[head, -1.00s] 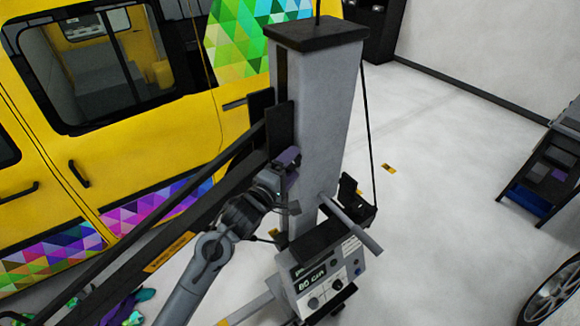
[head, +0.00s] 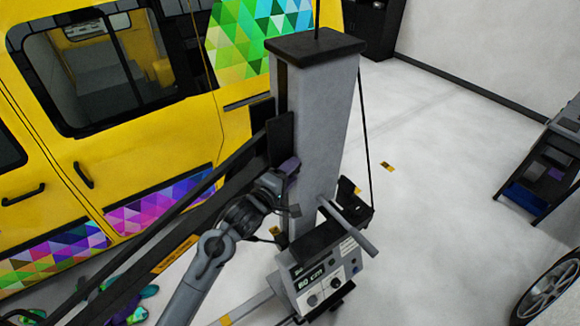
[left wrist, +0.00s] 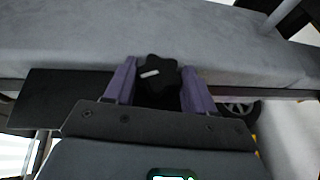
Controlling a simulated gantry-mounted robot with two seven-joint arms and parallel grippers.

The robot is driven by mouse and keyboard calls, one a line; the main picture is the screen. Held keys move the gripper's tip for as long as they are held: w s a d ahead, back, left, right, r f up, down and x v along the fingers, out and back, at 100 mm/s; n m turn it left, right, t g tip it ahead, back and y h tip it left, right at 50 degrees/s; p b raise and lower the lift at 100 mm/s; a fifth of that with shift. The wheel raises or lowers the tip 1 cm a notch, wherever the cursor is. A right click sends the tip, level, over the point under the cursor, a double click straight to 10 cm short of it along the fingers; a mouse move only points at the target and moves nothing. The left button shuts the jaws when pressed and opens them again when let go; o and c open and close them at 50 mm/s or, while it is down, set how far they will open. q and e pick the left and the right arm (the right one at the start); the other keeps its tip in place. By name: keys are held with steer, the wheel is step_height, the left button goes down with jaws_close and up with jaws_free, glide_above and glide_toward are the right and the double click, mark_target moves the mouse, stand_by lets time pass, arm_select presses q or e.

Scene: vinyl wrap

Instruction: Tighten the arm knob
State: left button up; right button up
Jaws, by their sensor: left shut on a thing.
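The arm knob (left wrist: 158,74) is a black lobed knob with a short white mark, seen in the left wrist view between the fingers. My left gripper (left wrist: 155,86) has purple fingers and is shut on the knob, one finger on each side. In the head view my left gripper (head: 287,168) is at the grey column (head: 312,140), beside the black plates where the black arm meets it; the knob is hidden there by the gripper. My right gripper is not in view.
A control box (head: 318,280) with a display and dials is low on the column, with a grey bar handle (head: 348,226) above it. A yellow van (head: 130,140) with colored triangle wrap stands behind on the left. A dark cart (head: 545,165) and a wheel (head: 550,295) are at right.

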arm_select(q)
steer(key=o, duration=1)
steer(key=shift+o, duration=0.2)
steer(key=shift+s, duration=0.1)
steer(key=b+v, duration=0.2)
steer(key=v, duration=0.8)
steer(key=shift+s+a, duration=0.2)
steer(key=shift+s, duration=0.05)
